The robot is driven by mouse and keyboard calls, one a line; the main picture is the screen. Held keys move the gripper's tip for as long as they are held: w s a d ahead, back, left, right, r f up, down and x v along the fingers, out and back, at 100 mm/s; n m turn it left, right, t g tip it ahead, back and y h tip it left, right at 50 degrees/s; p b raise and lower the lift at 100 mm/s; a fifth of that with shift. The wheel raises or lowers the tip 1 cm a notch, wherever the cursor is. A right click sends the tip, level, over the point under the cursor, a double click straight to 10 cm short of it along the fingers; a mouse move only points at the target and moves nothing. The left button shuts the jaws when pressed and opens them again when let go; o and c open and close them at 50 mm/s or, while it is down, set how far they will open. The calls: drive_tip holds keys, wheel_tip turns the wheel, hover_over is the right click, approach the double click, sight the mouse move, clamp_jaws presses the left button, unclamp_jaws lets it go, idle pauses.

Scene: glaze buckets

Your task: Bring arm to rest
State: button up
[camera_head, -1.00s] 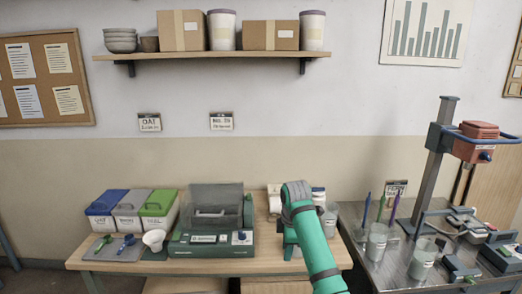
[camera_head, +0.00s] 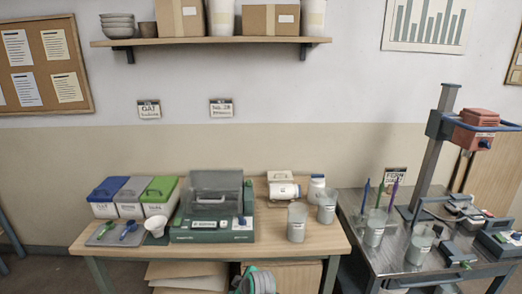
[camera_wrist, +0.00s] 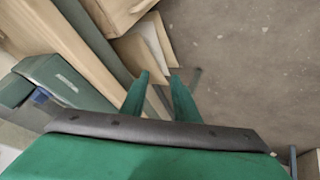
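My gripper (camera_wrist: 160,80) shows in the wrist view as two green fingers held apart, with nothing between them. The fingers point down past the table edge toward the floor and some cardboard below. In the head view only a rounded green and grey part of my arm (camera_head: 258,281) shows at the bottom edge, in front of the wooden table (camera_head: 290,250). The gripper fingers are hidden in that view.
The table carries three lidded bins (camera_head: 132,197), a green scale with a clear cover (camera_head: 214,207), a white cup (camera_head: 156,226) and two grey buckets (camera_head: 297,223). A metal bench (camera_head: 350,205) with a mixer stand (camera_head: 436,150) is at the right.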

drive_tip(key=s+a+f+m+t, duration=0.2)
drive_tip(key=s+f+m, duration=0.25)
drive_tip(key=s, duration=0.55)
drive_tip(key=s+a+f+m+t, duration=0.25)
drive_tip(key=s+f, duration=0.25)
drive_tip(key=s, duration=0.5)
drive_tip(key=s+d+r+m+t+h, duration=0.1)
drive_tip(key=s+d+r+m+h, duration=0.2)
drive_tip(key=s, duration=0.9)
drive_tip(key=s+d+r+m+t+h, duration=0.1)
drive_tip(key=s+d+r+m+t, duration=0.15)
drive_tip(key=s+d, duration=0.6)
drive_tip(key=s+d+r+m+t, duration=0.1)
drive_tip(key=s+d+r, duration=0.1)
drive_tip(key=s+r, duration=1)
drive_tip(key=shift+v, duration=0.95)
drive_tip(key=shift+d+r, duration=0.1)
drive_tip(key=shift+c, duration=1)
